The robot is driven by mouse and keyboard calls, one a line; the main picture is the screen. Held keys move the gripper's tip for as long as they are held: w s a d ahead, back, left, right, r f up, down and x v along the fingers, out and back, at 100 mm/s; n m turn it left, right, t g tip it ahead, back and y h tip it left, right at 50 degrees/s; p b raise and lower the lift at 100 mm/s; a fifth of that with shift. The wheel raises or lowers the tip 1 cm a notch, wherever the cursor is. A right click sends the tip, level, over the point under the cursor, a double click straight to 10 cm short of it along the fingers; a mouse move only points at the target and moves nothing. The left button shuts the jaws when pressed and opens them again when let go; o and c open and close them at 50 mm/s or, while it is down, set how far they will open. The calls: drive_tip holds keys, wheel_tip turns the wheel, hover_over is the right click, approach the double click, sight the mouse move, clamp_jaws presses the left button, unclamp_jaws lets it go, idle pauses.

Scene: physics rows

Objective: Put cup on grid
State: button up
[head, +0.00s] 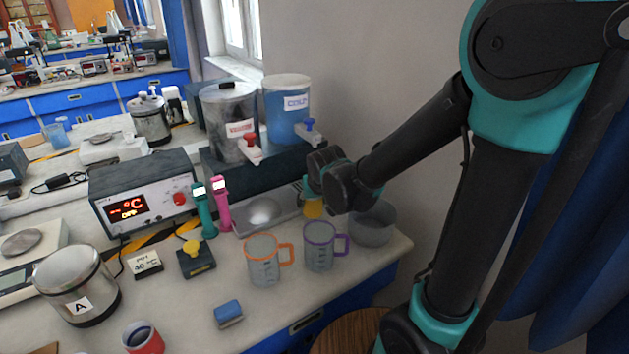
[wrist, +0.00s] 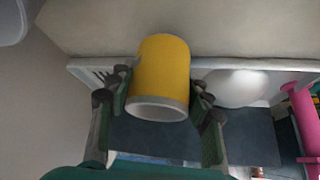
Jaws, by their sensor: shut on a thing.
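A yellow cup (wrist: 162,70) with a grey rim is between the two fingers of my gripper (wrist: 160,92), which is shut on it. In the head view the yellow cup (head: 313,210) shows just below my gripper (head: 312,194), partly hidden by my wrist. A pale tray with a slotted grid (wrist: 88,70) lies behind the cup in the wrist view. In the head view this tray (head: 284,217) is in front of the dispensers, with its right part hidden by my arm and cup. I cannot tell whether the cup touches the grid.
A grey bowl (head: 372,226) stands right of the cup. Orange-handled (head: 264,262) and purple-handled (head: 319,250) measuring jugs stand in front. Two dispensers with red (head: 249,142) and blue (head: 308,126) taps stand behind.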

drive_tip(key=w, duration=1.4)
drive_tip(key=shift+w+d, duration=0.15)
drive_tip(key=shift+f, duration=0.1)
drive_tip(key=o, duration=1.1)
drive_tip(key=shift+f, duration=0.1)
drive_tip(key=shift+o, duration=0.2)
drive_tip(key=v, duration=1.2)
